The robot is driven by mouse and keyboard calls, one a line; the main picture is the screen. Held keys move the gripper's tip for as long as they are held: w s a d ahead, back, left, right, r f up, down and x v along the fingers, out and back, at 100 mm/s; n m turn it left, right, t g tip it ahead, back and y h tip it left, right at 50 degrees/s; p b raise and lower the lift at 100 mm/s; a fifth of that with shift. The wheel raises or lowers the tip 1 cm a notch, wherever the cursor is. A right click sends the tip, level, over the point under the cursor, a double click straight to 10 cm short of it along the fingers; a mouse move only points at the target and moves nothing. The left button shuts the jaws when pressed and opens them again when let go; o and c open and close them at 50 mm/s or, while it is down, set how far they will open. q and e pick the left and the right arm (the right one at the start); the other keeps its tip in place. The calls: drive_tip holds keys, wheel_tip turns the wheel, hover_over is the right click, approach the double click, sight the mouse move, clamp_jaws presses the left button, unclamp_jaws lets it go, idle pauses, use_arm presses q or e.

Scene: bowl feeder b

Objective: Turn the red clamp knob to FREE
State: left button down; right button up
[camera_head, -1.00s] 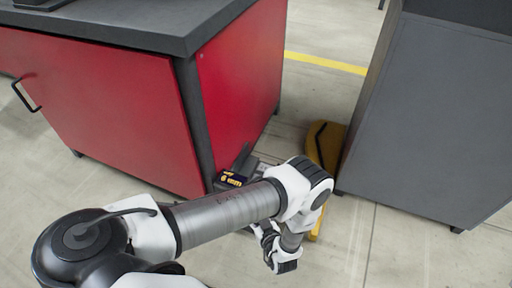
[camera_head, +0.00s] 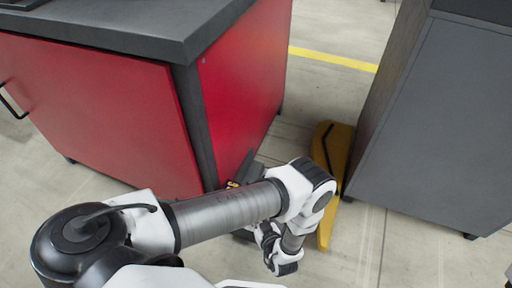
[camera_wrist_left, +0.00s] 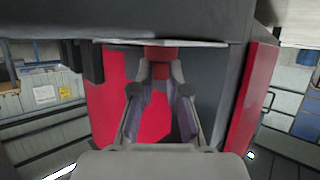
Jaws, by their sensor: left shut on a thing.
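The red clamp knob (camera_wrist_left: 160,53) appears as a small red block between my left fingertips in the left wrist view, just under a dark overhanging edge. My left gripper (camera_wrist_left: 161,72) is shut on it, with both fingers converging at the tips. Which way the knob points and any FREE marking cannot be read. In the head view my left wrist (camera_head: 284,262) hangs low beside the red cabinet, and the knob is not visible there. My right gripper is not in view.
A red cabinet (camera_head: 95,110) with a dark top stands at the left. A large grey cabinet (camera_head: 440,120) stands at the right. Between them are a yellow floor piece (camera_head: 335,150) and a dark box (camera_head: 240,172), mostly behind my arm. Open floor lies at lower right.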

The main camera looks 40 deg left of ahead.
use_arm(q)
drive_tip(key=shift+n+g, duration=0.4)
drive_tip(key=n+g+y+b, duration=0.1)
drive_tip(key=n+g, duration=0.1)
drive_tip(key=shift+w+n+g, duration=0.1)
drive_tip(key=shift+n+g, duration=0.2)
drive_tip(key=n+g+b, duration=0.1)
drive_tip(key=n+g, duration=0.1)
drive_tip(key=g, duration=0.1)
drive_tip(key=shift+f+n+y, duration=0.15)
drive_tip(key=shift+n+y, duration=0.15)
drive_tip(key=shift+y, duration=0.1)
drive_tip(key=n+g+b, duration=0.3)
drive_tip(key=n+g, duration=0.1)
drive_tip(key=g, duration=0.1)
drive_tip(key=shift+w+h, duration=0.1)
drive_tip(key=shift+h, duration=0.3)
drive_tip(key=shift+n+g+h+b, duration=0.8)
drive_tip(key=shift+n+g+b, duration=0.3)
drive_tip(key=shift+n+g, duration=0.75)
drive_tip(key=c, duration=1.2)
unclamp_jaws()
drive_tip(key=shift+o, duration=0.2)
